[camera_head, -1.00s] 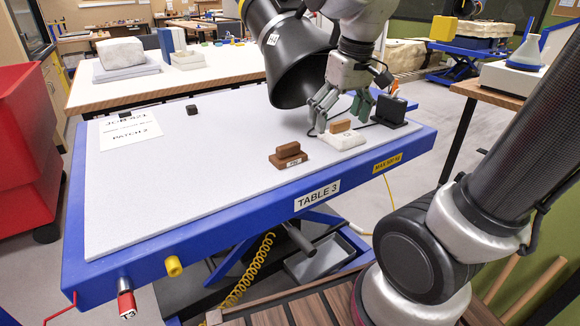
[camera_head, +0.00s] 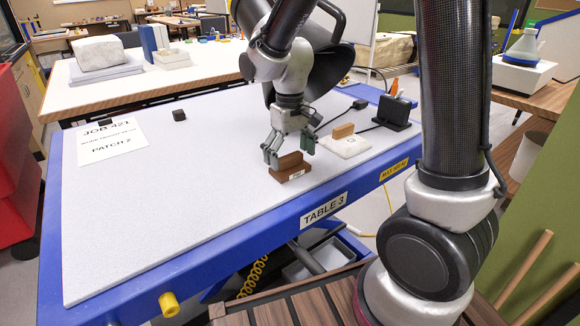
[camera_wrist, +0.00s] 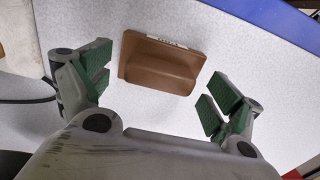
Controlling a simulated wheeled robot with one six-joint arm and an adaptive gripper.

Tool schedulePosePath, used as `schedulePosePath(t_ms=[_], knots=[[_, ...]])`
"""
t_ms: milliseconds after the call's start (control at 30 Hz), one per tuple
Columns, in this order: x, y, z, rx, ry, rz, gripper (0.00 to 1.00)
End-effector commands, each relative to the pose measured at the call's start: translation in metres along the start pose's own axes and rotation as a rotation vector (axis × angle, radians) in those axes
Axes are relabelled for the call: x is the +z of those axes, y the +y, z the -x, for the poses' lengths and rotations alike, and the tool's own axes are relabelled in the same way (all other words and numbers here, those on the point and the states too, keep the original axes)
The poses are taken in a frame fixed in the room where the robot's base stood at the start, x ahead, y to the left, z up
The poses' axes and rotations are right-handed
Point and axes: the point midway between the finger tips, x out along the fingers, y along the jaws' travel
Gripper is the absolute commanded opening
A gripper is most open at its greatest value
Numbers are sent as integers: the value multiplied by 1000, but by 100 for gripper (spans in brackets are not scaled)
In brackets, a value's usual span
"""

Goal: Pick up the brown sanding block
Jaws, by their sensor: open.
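The brown sanding block (camera_head: 291,168) lies on the pale top of the blue-framed table (camera_head: 150,200), close to its front edge. It has a wide base with a raised ridge and a small white label on one side. It also shows in the wrist view (camera_wrist: 160,68), beyond and between the fingers. My gripper (camera_head: 289,152) is open and empty, just above and behind the block. In the wrist view the green-padded fingers (camera_wrist: 155,90) stand wide apart, and neither touches the block.
A lighter tan block (camera_head: 343,130) sits on a white pad (camera_head: 345,146) to the right. A black stand (camera_head: 393,112) with a cable is behind it. The table's middle left is clear.

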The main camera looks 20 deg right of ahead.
Motion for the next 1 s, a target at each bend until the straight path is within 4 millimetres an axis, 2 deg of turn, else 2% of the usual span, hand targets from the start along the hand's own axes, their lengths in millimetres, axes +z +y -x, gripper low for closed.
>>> schedulePosePath(t_ms=[100,333,667,867,1000], knots=[[1,0,-9,0,-2,0,92],[0,0,-10,0,0,0,90],[0,0,-10,0,0,0,30],[0,0,-9,0,1,0,28],[-1,0,2,0,6,0,28]])
